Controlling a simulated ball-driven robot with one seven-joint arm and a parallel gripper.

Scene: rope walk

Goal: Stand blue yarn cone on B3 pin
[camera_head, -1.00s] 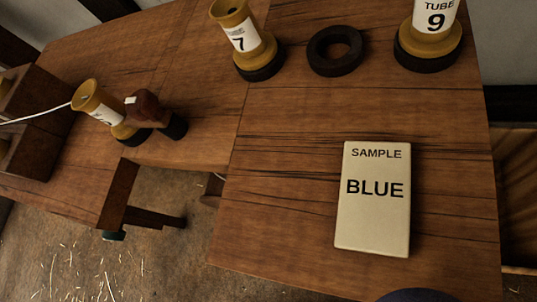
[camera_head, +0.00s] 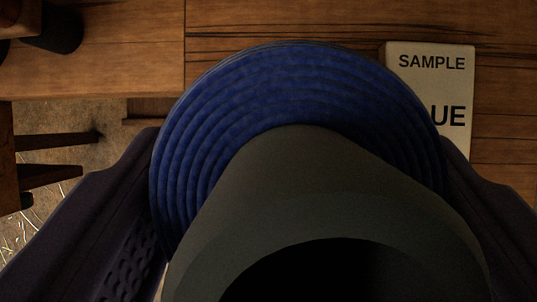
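The blue yarn cone (camera_head: 290,90) fills the middle of the view, very close to the camera. I see its ridged blue winding and, in front of that, a grey core with a dark round opening at the bottom edge. My gripper (camera_head: 300,145) has one dark purple finger at the cone's left and one at its right. Both fingers come up to the sides of the winding, but I cannot tell whether they press on it. The cone hides what lies beneath it. The B3 pin is not in view.
A cream card reading SAMPLE (camera_head: 432,62) lies on the wooden table (camera_head: 290,22) behind the cone at the right, partly covered by it. A dark round object (camera_head: 52,28) stands at the upper left. Floor shows at the left beyond the table edge.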

